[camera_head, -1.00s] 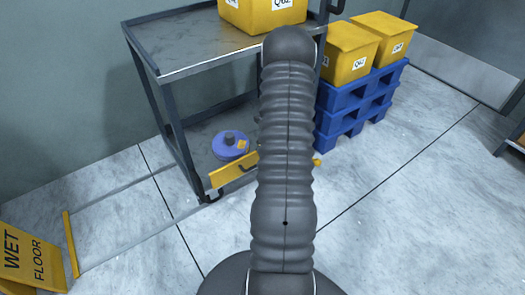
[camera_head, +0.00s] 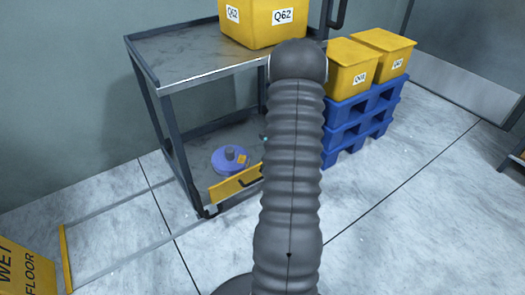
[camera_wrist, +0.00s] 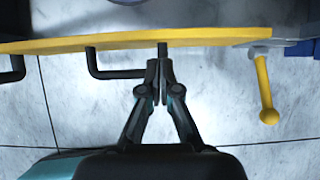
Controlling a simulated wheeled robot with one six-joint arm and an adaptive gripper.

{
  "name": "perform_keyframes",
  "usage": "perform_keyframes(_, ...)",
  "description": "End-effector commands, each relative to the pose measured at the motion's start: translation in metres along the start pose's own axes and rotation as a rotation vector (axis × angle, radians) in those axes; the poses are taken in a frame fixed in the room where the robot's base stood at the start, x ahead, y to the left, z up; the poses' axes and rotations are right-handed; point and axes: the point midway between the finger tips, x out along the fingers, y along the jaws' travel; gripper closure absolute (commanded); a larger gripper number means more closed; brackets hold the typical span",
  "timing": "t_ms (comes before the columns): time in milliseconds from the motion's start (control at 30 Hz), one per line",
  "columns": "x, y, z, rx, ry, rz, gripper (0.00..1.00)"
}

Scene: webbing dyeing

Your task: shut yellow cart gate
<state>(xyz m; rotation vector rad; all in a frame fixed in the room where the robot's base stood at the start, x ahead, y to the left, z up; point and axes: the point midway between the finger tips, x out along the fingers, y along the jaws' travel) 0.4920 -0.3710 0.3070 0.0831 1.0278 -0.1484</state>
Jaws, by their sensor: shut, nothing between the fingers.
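The yellow gate (camera_head: 235,186) is a low bar across the front of the cart's (camera_head: 180,50) lower shelf, partly hidden by my arm in the head view. I cannot tell whether it sits fully flush. In the wrist view the gate (camera_wrist: 130,40) crosses the top, with a black bar handle (camera_wrist: 112,73) below it. A yellow knobbed latch lever (camera_wrist: 265,92) hangs at its right end. My gripper (camera_wrist: 160,66) is shut and empty, its tips at the right end of the handle; contact is unclear. My gripper is hidden behind my arm in the head view.
A purple round container (camera_head: 229,159) sits on the lower shelf. A yellow bin (camera_head: 262,20) stands on the cart top. Blue pallets (camera_head: 345,130) with yellow bins (camera_head: 385,50) stand at right. A wet floor sign (camera_head: 25,265) is at lower left.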

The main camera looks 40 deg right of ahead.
Motion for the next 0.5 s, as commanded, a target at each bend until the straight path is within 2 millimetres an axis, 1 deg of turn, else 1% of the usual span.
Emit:
perform_keyframes(33,-0.011,0.001,0.011,-0.003,-0.001,0.000,1.00)
perform_keyframes(233,-0.034,0.001,0.038,-0.005,0.000,0.000,1.00)
perform_keyframes(400,-0.049,0.002,0.058,-0.005,0.001,0.000,1.00)
perform_keyframes(500,-0.053,0.002,0.064,-0.005,0.001,0.000,1.00)
